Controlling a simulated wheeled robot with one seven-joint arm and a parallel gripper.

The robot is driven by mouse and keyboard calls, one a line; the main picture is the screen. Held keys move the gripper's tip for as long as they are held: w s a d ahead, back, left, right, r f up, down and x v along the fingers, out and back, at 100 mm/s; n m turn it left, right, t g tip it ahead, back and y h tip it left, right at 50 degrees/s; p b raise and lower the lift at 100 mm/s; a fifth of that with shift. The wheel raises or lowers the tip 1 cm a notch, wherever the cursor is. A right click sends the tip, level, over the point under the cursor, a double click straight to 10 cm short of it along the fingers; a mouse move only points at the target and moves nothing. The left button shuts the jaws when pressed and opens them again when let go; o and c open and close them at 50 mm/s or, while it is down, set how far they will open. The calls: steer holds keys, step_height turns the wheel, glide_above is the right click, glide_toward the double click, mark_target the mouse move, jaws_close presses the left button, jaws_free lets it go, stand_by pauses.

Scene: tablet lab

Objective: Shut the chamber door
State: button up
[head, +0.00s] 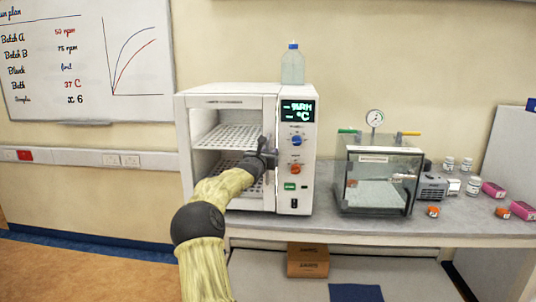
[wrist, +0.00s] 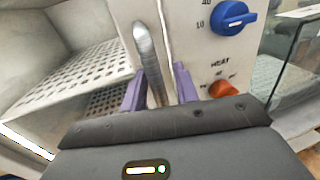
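The white chamber (head: 229,88) stands on the bench, with perforated shelves showing inside it. Its door (head: 228,102) is at the front, left of the control panel; it looks close to the body, but I cannot tell whether it is fully shut. In the wrist view a grey metal bar handle (wrist: 146,48) stands upright on the white door edge, beside a thin dark line. My gripper (head: 266,157) is at this handle. Its two purple fingers (wrist: 160,88) stand either side of the handle's lower part, with narrow gaps showing. The fingers look open around the bar.
The control panel, with a blue knob (head: 296,141) and an orange knob (head: 295,169), is just right of the handle. A bottle (head: 292,66) stands on the chamber. A clear box (head: 376,180) with a gauge, and small bottles, stand to the right on the bench (head: 440,225).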

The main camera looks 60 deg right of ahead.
steer(key=shift+a, duration=0.1)
steer(key=b+v, duration=0.5)
steer(key=v, duration=1.2)
steer(key=shift+a+b, duration=0.15)
steer(key=shift+b, duration=0.2)
